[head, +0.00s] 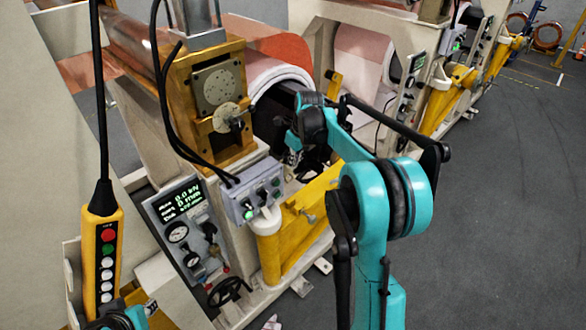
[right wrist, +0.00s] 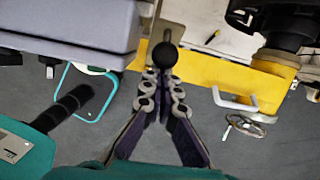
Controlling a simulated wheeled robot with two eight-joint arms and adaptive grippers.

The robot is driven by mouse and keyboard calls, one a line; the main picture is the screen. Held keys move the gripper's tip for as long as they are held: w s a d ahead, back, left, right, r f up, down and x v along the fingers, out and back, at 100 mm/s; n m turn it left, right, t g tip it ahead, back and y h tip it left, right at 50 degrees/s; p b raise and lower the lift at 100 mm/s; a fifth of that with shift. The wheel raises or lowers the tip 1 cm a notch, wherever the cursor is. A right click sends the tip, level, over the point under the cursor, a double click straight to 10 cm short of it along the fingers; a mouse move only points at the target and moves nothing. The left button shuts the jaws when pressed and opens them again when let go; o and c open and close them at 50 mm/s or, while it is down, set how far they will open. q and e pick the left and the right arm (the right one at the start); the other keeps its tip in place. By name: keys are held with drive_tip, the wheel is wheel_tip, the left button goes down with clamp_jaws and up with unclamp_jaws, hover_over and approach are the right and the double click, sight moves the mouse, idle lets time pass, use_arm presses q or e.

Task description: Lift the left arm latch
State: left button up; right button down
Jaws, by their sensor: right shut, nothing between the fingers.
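A black ball knob (right wrist: 165,55) on a short lever stands just beyond my right fingertips in the right wrist view. It looks like the latch handle, beside the yellow arm (right wrist: 205,72) of the machine. The fingertips (right wrist: 162,78) overlap the knob's lower edge in the picture; I cannot tell whether they touch it. My right gripper is shut and empty. In the head view the right gripper (head: 293,155) is small and dark above the yellow arm (head: 300,245), and the latch is hard to make out.
A grey control box (head: 250,190) sits close left of the right gripper. A white handle (right wrist: 238,102) is to the right in the wrist view. A yellow button pendant (head: 103,260) hangs at left near a gauge panel (head: 180,235). The floor at right is clear.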

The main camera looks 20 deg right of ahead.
use_arm(q)
drive_tip(key=shift+s+d+r, duration=0.15)
drive_tip(key=shift+s+r, duration=0.05)
drive_tip(key=shift+r, duration=0.2)
use_arm(e)
drive_tip(key=shift+w+r, duration=0.4)
drive_tip(key=shift+r, duration=0.2)
drive_tip(key=shift+a, duration=0.1)
